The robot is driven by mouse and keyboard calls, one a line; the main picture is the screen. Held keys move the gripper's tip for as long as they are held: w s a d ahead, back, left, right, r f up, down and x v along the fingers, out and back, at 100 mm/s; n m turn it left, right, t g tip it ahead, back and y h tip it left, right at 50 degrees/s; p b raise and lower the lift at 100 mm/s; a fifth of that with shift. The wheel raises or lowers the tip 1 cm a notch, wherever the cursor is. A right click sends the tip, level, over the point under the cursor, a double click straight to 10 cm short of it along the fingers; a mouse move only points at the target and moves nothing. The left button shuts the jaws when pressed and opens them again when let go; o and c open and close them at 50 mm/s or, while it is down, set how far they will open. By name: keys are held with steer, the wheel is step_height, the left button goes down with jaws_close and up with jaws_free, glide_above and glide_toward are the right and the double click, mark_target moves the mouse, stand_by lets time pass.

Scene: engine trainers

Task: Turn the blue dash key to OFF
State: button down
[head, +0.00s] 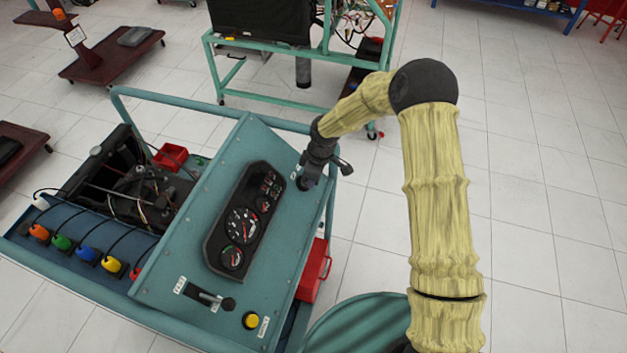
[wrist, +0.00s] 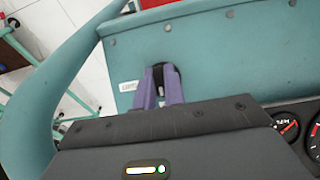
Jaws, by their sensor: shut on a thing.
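The teal dash panel (head: 280,200) tilts on the engine trainer. My gripper (head: 304,184) is at its upper right part, with the fingers down on the panel. In the wrist view the two purple fingers of my gripper (wrist: 163,80) are shut at a dark round switch (wrist: 165,67), beside a small white label (wrist: 128,87). The fingers hold the dash key there. The key itself is hidden between and behind the fingers, so its blue colour and its angle cannot be told.
A black gauge cluster (head: 244,222) lies left of my gripper. Below it are a lever (head: 211,298) and a yellow button (head: 251,320). A teal tube rail (head: 185,101) runs behind the panel. Open tiled floor (head: 545,200) lies to the right.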

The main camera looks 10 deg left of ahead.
steer(key=shift+w+a+r, duration=0.15)
steer(key=shift+w+r, duration=0.05)
steer(key=c, duration=1.5)
jaws_free()
steer(key=shift+s+f, duration=0.1)
steer(key=shift+s, duration=0.15)
steer(key=d+r, duration=0.1)
steer(key=r, duration=0.4)
steer(key=d+r+b, duration=0.1)
steer(key=r, duration=0.5)
steer(key=r+b, duration=0.1)
steer(key=r, duration=0.5)
steer(key=shift+s+d+r, duration=0.1)
steer(key=shift+s+d, duration=0.1)
steer(key=shift+d, duration=0.2)
steer(key=shift+d, duration=0.1)
